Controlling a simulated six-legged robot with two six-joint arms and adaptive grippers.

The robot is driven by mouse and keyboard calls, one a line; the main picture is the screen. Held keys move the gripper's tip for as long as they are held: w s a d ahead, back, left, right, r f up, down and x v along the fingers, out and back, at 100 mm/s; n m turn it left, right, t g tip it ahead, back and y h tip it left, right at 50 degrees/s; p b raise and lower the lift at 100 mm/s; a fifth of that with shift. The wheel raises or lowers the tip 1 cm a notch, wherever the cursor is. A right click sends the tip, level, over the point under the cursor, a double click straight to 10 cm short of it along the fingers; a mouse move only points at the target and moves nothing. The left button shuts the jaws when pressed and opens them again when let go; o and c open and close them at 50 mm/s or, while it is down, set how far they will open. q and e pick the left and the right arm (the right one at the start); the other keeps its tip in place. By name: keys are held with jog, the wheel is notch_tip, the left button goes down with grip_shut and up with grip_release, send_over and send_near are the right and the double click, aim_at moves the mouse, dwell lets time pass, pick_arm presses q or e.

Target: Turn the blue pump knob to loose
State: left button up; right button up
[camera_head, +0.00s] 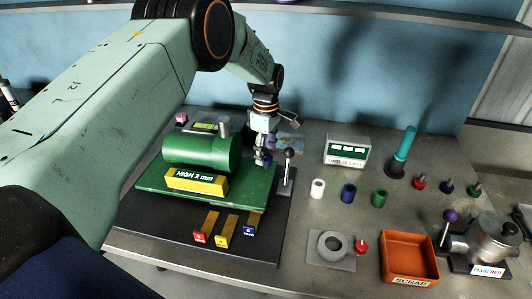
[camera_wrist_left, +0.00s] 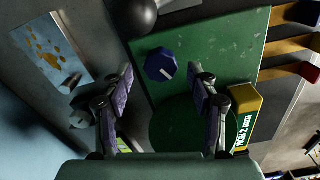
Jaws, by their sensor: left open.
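The blue pump knob (camera_wrist_left: 159,65) shows in the left wrist view, a faceted blue cap with a white pointer line on its top. It sits on the green plate (camera_wrist_left: 200,40), between and just beyond the fingertips of my left gripper (camera_wrist_left: 161,84). The two fingers are spread, with a clear gap on each side of the knob, and I see no contact. In the head view my left gripper (camera_head: 264,152) points down at the right end of the green cylinder (camera_head: 200,154) and mostly hides the knob. My right gripper is in no view.
A black-ball lever (camera_head: 288,156) stands close to the right of my left gripper; its ball (camera_wrist_left: 138,14) shows in the wrist view. A yellow "HIGH 2 mm" block (camera_head: 197,181) sits in front of the cylinder. An orange scrap tray (camera_head: 408,279) lies at right.

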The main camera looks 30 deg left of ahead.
aim_at(266, 157)
pick_arm(q)
notch_tip(266, 157, up, 11)
jog(key=shift+f, duration=0.2)
dwell(0.6)
